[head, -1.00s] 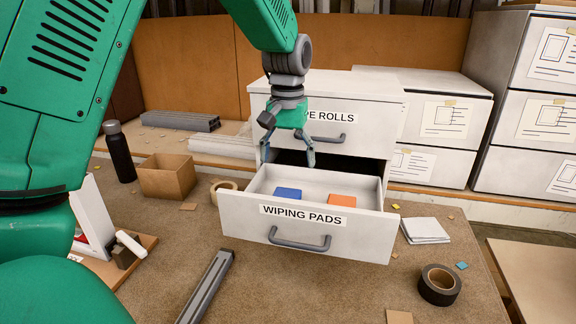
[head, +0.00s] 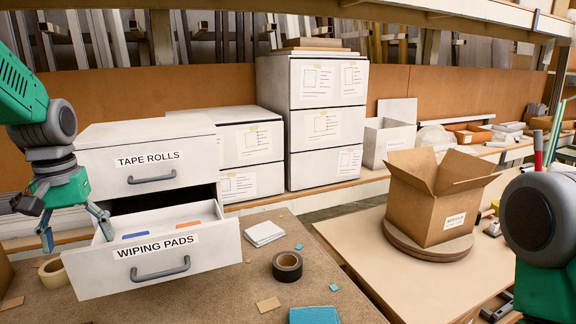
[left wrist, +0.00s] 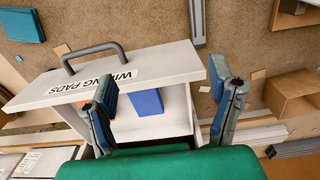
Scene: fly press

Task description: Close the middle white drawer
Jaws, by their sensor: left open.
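The white drawer labelled WIPING PADS (head: 100,275) is pulled out below the shut TAPE ROLLS drawer (head: 150,165). Its grey handle (head: 160,270) is on the front. Inside lie a blue pad (head: 135,235) and an orange pad (head: 188,224). My left gripper (head: 76,232) is open and empty at the drawer's left side. In the left wrist view, my left gripper (left wrist: 162,80) has one finger over the drawer's inside and the other beyond its side wall; contact cannot be told. My right gripper is not in view; part of my right arm shows at the right edge.
Black tape (head: 287,266), a white stack (head: 264,233) and a teal block (head: 313,315) lie on the bench right of the drawer. A tape roll (head: 53,272) lies left of it. An open cardboard box (head: 440,205) stands on the right table.

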